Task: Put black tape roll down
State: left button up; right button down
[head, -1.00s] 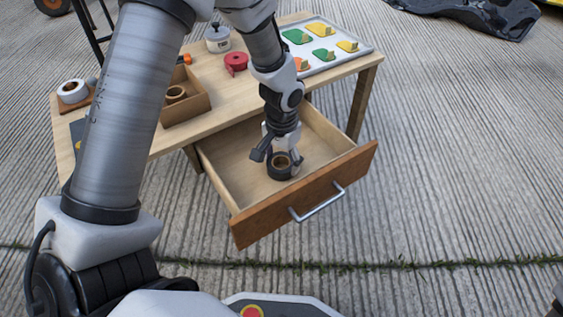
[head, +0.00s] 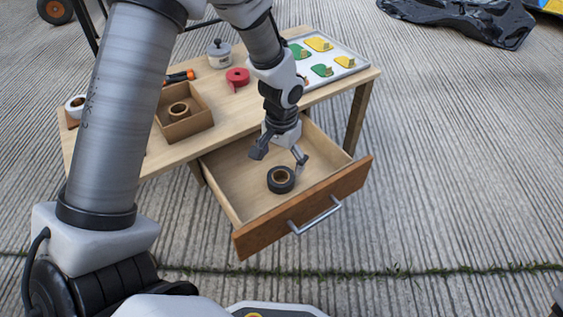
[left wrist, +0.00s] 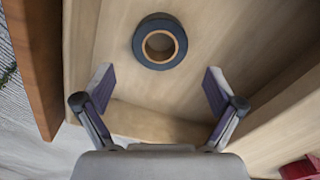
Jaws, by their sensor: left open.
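The black tape roll (head: 281,180) lies flat on the floor of the open drawer (head: 240,190), and its tan core faces up. It also shows in the left wrist view (left wrist: 160,41), beyond the fingertips. My left gripper (head: 280,156) is open and empty, above the drawer and a little behind the roll. In the left wrist view my left gripper (left wrist: 159,85) has its fingers spread wide, with bare drawer floor between them. The roll is apart from both fingers. My right gripper is not in view.
The drawer's wooden front with a metal handle (head: 315,215) sticks out from the table. On the table are a cardboard box (head: 190,128) with a tan roll, a red tape dispenser (head: 237,77), a grey pot (head: 219,54) and a tray of coloured shapes (head: 350,62).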

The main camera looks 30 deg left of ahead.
pick_arm(q)
notch_tip(320, 180, up, 6)
jog(key=p, duration=0.2)
jog(key=shift+r+p, duration=0.25)
jog(key=shift+p, duration=0.1)
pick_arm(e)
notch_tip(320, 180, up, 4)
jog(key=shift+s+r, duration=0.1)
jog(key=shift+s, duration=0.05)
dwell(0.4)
